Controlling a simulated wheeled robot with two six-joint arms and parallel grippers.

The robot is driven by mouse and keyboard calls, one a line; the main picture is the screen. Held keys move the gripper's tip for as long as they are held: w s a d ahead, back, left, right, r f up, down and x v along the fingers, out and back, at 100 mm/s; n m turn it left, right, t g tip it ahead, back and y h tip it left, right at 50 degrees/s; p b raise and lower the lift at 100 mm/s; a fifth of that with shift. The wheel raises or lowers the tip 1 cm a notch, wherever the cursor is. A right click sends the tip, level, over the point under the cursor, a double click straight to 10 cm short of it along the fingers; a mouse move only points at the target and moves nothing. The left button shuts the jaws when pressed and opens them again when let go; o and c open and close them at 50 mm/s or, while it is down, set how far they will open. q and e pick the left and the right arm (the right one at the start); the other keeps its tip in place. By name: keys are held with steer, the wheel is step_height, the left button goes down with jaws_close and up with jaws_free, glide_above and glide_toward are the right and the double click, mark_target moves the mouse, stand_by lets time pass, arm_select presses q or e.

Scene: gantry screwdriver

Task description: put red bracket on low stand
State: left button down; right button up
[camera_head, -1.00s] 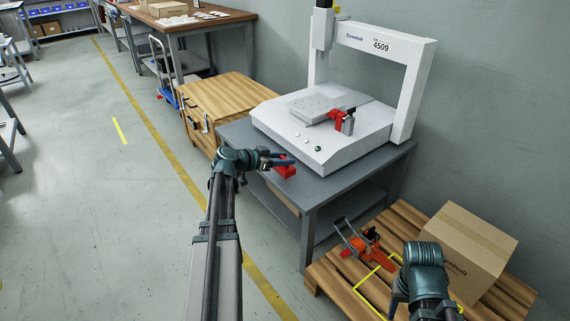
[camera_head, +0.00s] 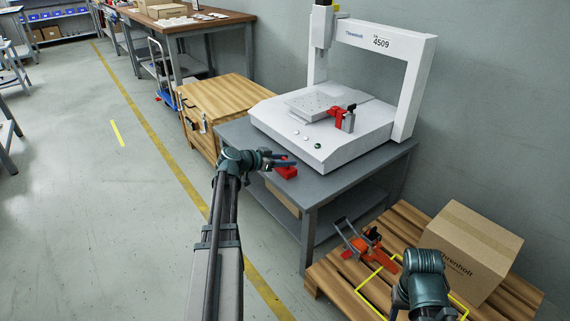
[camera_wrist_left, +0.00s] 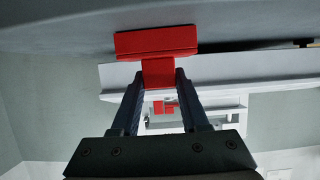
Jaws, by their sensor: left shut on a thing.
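My left gripper (camera_head: 282,161) is shut on a red bracket (camera_head: 287,172) at the left front part of a low grey stand (camera_head: 345,179). In the left wrist view the fingers (camera_wrist_left: 160,84) hold the bracket's narrow stem, and its wide red plate (camera_wrist_left: 157,42) lies against or very close to a dark grey surface; I cannot tell whether it touches. The stand carries a white gantry machine (camera_head: 335,150). Another red part (camera_head: 338,115) sits by a clamp on the machine. My right arm shows at the lower right; its gripper is not visible.
The floor to the left is clear.

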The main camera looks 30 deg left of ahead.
arm_select(q)
steer(key=c, duration=0.9)
jaws_free()
steer(key=shift+f, duration=0.15)
steer(key=o, duration=0.5)
steer(key=shift+r, duration=0.2)
steer(key=shift+s+a+r, duration=0.15)
steer(key=shift+s+r, duration=0.1)
steer(key=shift+s, duration=0.05)
steer(key=shift+p+v, duration=2.3)
steer(key=shift+v, duration=3.35)
steer(key=shift+f, duration=0.1)
